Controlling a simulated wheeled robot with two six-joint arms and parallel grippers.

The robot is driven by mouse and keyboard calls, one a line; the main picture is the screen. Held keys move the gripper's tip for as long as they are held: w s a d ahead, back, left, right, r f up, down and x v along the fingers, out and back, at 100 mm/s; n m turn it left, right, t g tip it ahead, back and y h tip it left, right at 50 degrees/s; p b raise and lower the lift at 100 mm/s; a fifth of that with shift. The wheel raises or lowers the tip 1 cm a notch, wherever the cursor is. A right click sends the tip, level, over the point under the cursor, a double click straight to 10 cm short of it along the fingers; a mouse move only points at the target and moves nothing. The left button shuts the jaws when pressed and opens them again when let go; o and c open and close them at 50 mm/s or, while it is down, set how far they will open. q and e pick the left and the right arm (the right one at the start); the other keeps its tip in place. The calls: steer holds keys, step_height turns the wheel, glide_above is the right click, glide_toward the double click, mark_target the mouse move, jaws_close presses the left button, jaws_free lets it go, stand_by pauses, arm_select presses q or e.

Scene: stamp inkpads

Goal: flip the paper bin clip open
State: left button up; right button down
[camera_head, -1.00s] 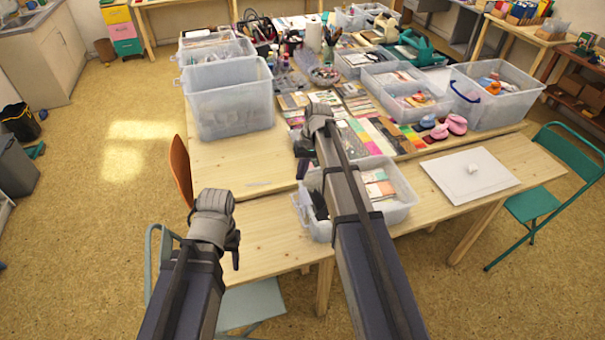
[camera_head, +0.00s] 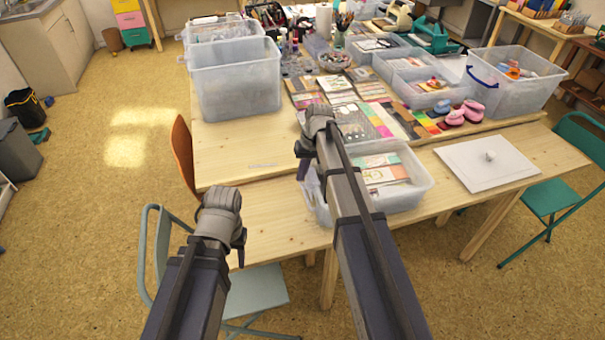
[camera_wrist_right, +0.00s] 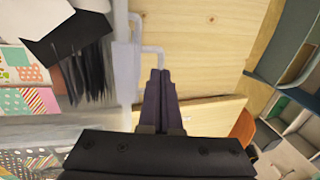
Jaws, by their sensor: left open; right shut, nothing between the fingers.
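The paper bin (camera_head: 407,198) is a clear plastic box with coloured papers inside, standing at the table's front edge. In the right wrist view its pale wall (camera_wrist_right: 126,75) runs up the left, with a translucent clip (camera_wrist_right: 153,53) jutting out from it. My right gripper (camera_wrist_right: 160,76) is shut and empty, its tips close beside the clip; contact is unclear. In the head view my right gripper (camera_head: 302,160) hangs by the bin's left end and partly hides it. My left gripper (camera_head: 239,253) is open and empty, low at the left, away from the bin.
A tall clear bin (camera_head: 238,92) stands on the table (camera_head: 235,155) at the left. A white board (camera_head: 485,165) lies at the right. Stamps and inkpads cover the table behind the paper bin. A grey-green chair (camera_head: 262,290) stands in front. The tabletop left of the bin is bare.

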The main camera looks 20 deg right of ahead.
steer(key=shift+a, duration=0.1)
steer(key=a+f+h+b, duration=0.3)
steer(key=a+h+b, duration=0.2)
steer(key=h, duration=0.2)
steer(key=shift+a+f, duration=0.2)
steer(key=shift+f, duration=0.2)
steer(key=shift+d, duration=0.1)
steer(key=shift+d+r, duration=0.15)
steer(key=shift+d, duration=0.5)
steer(key=shift+r, duration=0.15)
steer(key=a+p+v, duration=0.1)
steer(key=p+v, duration=1.1)
steer(key=v, duration=0.1)
steer(key=shift+a, duration=0.35)
